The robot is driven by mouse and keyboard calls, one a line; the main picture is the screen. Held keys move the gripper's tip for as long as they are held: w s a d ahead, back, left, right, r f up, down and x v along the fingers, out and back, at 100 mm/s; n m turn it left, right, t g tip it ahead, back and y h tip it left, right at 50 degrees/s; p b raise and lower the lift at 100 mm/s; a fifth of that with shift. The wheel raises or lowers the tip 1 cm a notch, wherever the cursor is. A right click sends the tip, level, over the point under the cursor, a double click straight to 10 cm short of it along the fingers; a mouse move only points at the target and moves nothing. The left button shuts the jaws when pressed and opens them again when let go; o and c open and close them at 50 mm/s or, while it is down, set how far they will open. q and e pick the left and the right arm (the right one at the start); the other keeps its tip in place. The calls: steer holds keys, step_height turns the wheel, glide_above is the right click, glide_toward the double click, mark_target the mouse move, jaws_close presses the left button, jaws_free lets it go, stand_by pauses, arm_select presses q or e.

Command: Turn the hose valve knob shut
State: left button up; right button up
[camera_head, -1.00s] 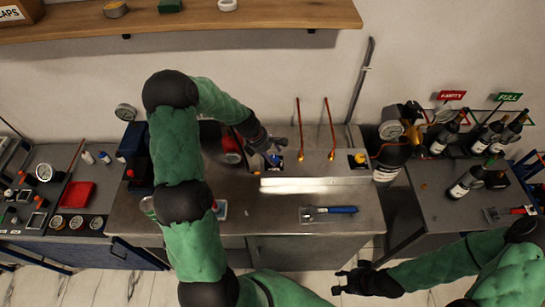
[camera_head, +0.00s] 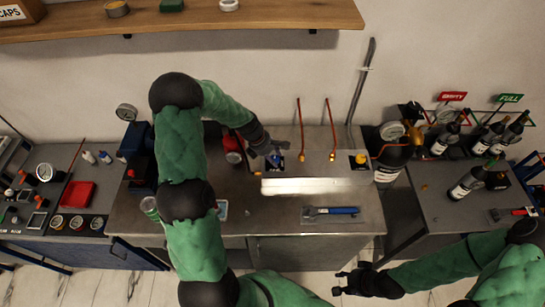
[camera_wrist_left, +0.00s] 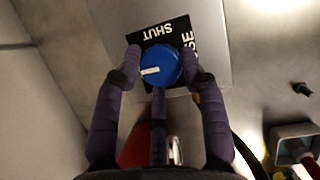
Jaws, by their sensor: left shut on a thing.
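The blue hose valve knob (camera_wrist_left: 160,69) has a white pointer mark, which points left in the left wrist view. In the head view the left gripper (camera_head: 273,158) is at the panel in the bench's middle and covers most of the knob. My right gripper (camera_head: 341,282) is open and empty, low in front of the bench.
A yellow knob (camera_head: 360,159) sits on the same panel to the right. Two thin orange tubes (camera_head: 332,125) rise behind the panel. A blue-handled tool (camera_head: 335,210) lies on the bench front. A dark cylinder (camera_head: 389,158) stands at the bench's right end.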

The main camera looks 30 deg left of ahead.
arm_select(q)
steer(key=shift+d+m, duration=0.15)
steer(key=shift+m, duration=0.15)
steer(key=m+g+h, duration=0.1)
steer(key=m, duration=0.3)
steer(key=shift+w, duration=0.2)
steer(key=m+g, duration=0.1)
steer(key=m, duration=0.2)
steer(key=shift+w+m+g, duration=0.1)
steer(key=shift+m+g, duration=0.2)
steer(key=shift+g, duration=0.1)
steer(key=m+g, duration=0.1)
steer(key=m, duration=0.1)
steer(key=m+g, duration=0.1)
steer(key=m, duration=0.2)
steer(key=shift+w+d+f+b, duration=0.1)
steer(key=shift+d+b, duration=0.05)
steer(key=shift+b, duration=0.15)
steer(key=m+g+y, duration=0.1)
steer(key=m, duration=0.3)
steer(key=shift+b, duration=0.35)
steer(key=shift+m+g+y, duration=0.3)
steer(key=shift+m, duration=0.2)
steer(key=o, duration=1.1)
